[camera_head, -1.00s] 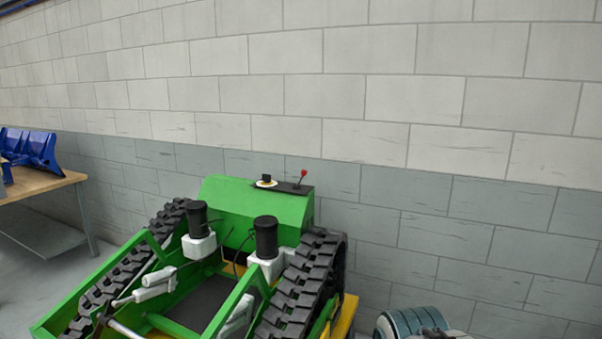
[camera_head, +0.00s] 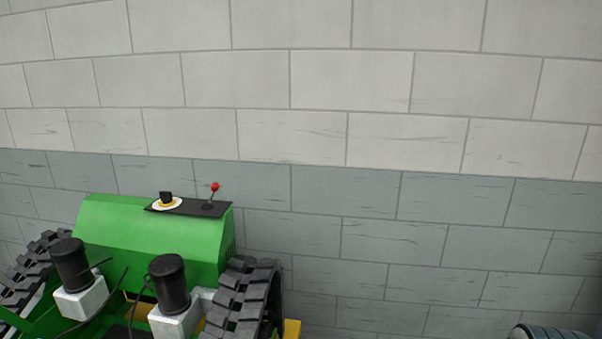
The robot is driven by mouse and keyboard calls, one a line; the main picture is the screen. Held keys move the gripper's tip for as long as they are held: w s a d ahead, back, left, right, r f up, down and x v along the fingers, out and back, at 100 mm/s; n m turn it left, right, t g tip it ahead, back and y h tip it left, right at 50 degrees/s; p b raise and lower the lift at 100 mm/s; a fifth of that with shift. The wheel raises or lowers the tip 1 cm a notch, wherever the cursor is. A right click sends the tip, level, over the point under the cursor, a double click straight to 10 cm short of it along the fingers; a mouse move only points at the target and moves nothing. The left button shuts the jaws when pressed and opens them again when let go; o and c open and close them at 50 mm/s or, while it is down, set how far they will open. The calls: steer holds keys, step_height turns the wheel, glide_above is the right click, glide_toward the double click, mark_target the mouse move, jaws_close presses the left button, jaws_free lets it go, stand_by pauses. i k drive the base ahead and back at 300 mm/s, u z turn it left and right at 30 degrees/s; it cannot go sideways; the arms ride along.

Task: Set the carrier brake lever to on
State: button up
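The green tracked carrier (camera_head: 150,245) stands at the lower left, in front of the wall. A dark control plate (camera_head: 187,207) lies on top of its green housing. The brake lever (camera_head: 213,195), a thin stick with a red ball knob, rises from the right part of that plate and leans slightly right. A black knob on a white and yellow disc (camera_head: 167,201) sits on the plate's left part. I cannot read any on or off marking. My gripper is not in view.
Two black cylinders on white blocks (camera_head: 170,285) stand in front of the housing. Black rubber tracks (camera_head: 244,297) flank them. A grey-blue ribbed round object (camera_head: 548,332) shows at the lower right edge. A block wall (camera_head: 400,215) closes off the back.

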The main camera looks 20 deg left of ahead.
mark_target(216, 186)
steer(key=u, duration=0.05)
steer(key=i, duration=1.05)
steer(key=u, duration=0.65)
steer(key=i, duration=0.35)
steer(key=u, duration=0.3)
